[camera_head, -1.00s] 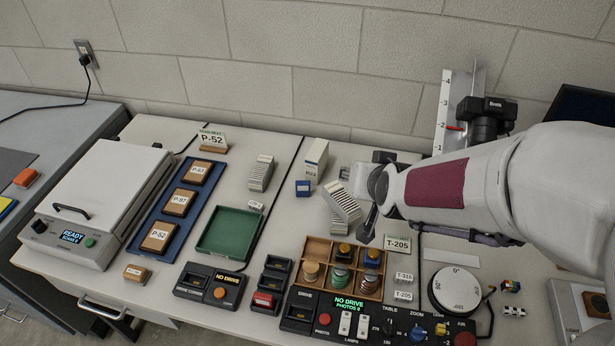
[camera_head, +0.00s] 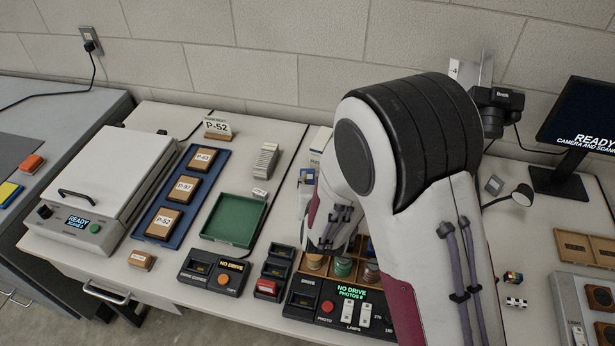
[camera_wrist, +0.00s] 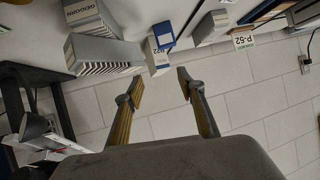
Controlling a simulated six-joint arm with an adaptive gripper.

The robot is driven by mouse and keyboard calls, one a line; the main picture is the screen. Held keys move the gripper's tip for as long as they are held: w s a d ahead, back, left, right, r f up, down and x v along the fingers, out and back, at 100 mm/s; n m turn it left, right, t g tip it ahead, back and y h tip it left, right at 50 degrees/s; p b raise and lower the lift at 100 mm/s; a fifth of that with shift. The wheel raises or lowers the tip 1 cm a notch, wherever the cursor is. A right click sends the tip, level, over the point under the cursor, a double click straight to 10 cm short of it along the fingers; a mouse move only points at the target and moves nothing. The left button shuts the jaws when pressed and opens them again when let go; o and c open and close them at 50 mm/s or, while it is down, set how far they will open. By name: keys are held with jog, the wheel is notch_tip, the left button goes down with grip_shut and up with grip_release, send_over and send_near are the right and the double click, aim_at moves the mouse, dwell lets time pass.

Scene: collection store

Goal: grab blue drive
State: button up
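Grey slotted stacks (camera_wrist: 103,55) stand close to the drive. A green tray (camera_head: 234,220), a blue tray of labelled blocks (camera_head: 150,213) and a dock with a red drive (camera_head: 267,287) are to the left. A wooden sorter (camera_head: 361,243) is partly hidden by my arm.

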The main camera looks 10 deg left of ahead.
jog(key=shift+n+t, duration=0.3)
jog(key=shift+t, duration=0.3)
jog(key=shift+s+a+f, duration=0.2)
jog(key=shift+a+f, duration=0.2)
jog(key=shift+f, duration=0.55)
jog(key=shift+s+a+f, duration=0.25)
jog(key=shift+a+f, duration=0.2)
jog(key=shift+f, duration=0.45)
jog(key=shift+s+a+f, duration=0.2)
jog(key=shift+a+f, duration=0.2)
jog(key=shift+f, duration=0.55)
jog(key=shift+w, duration=0.1)
jog(key=shift+x, duration=3.35)
jog(key=shift+x, duration=2.6)
jog(key=c, duration=0.9)
